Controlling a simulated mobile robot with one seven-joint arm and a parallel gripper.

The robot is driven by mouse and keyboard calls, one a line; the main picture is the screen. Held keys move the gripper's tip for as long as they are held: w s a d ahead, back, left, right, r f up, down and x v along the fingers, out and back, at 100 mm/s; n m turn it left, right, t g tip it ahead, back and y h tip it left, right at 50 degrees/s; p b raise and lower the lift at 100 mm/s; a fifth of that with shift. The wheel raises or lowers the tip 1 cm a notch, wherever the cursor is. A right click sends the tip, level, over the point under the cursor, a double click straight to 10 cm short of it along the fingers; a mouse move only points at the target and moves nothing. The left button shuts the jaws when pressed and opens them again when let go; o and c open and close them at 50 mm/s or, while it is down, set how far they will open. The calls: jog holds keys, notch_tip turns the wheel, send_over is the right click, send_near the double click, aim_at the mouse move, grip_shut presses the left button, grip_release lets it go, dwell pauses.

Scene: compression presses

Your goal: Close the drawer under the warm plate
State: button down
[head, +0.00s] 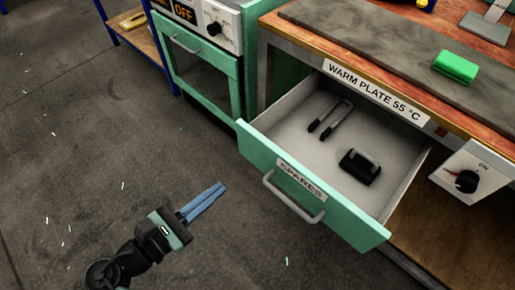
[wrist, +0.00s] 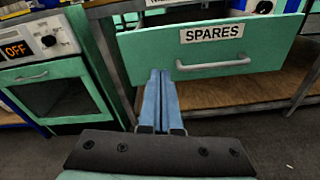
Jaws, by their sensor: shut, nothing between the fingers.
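The green drawer (head: 325,195) labelled SPARES stands pulled out under the bench top marked WARM PLATE 55 °C (head: 372,92). Its front has a grey bar handle (head: 292,198), which also shows in the wrist view (wrist: 213,65). A pair of dark tongs and a black block with a grey handle lie inside the drawer. My gripper (head: 219,189) is shut and empty, with blue fingers. In the head view it is left of the drawer front, apart from it. In the wrist view its fingertips (wrist: 160,75) appear just left of the handle, below the label.
A green oven-like cabinet (head: 203,75) with an OFF display stands left of the bench. A control box with a knob (head: 467,181) is right of the drawer. A green block (head: 455,67) sits on the bench top. Open floor lies around my gripper.

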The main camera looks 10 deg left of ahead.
jog(key=s+n+t, duration=0.1)
jog(key=s+n, duration=0.2)
jog(key=b, duration=0.3)
send_near(267, 154)
jog(key=shift+h, duration=0.3)
jog(key=x, duration=0.6)
jog(key=shift+w+a+f, duration=0.1)
jog(key=shift+w+f, duration=0.05)
jog(key=shift+f, duration=0.05)
jog(key=shift+w+d, duration=0.2)
jog(key=shift+w, duration=0.1)
jog(key=shift+w, duration=0.1)
jog(key=shift+w+d+r, duration=0.1)
jog(key=shift+w+d, duration=0.1)
jog(key=shift+w, duration=0.05)
jog(key=b+x, duration=0.4)
jog(key=x, duration=1.9)
jog(key=shift+w+d, duration=0.1)
jog(key=shift+w, duration=0.1)
jog(key=shift+w+d, duration=0.1)
jog(key=shift+w, duration=0.05)
jog(key=shift+r, duration=0.25)
